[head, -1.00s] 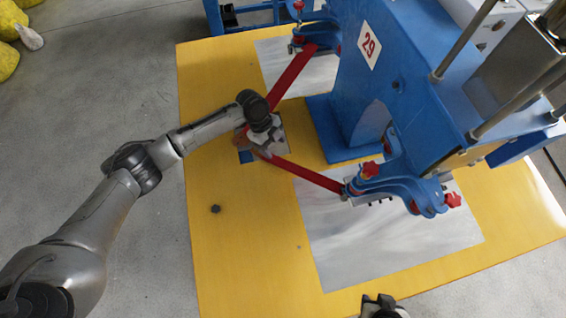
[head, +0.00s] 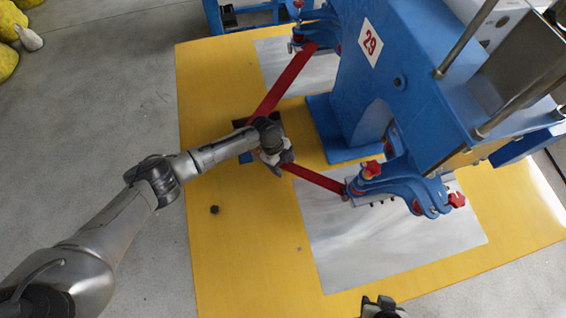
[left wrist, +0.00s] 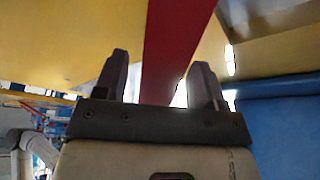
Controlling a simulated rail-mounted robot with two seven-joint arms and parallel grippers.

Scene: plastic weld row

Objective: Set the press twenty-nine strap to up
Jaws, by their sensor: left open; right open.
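The strap continues from there to the near blue bracket (head: 395,180). In the left wrist view the strap (left wrist: 172,50) passes between the fingers of my open left gripper (left wrist: 158,80). The gripper hides the middle of the strap in the head view. My right gripper (head: 380,305) is open at the bottom edge, away from the strap.
The yellow platform (head: 240,260) carries grey metal sheets (head: 375,245) beside the press. Red star knobs (head: 457,200) stick out of the near bracket.

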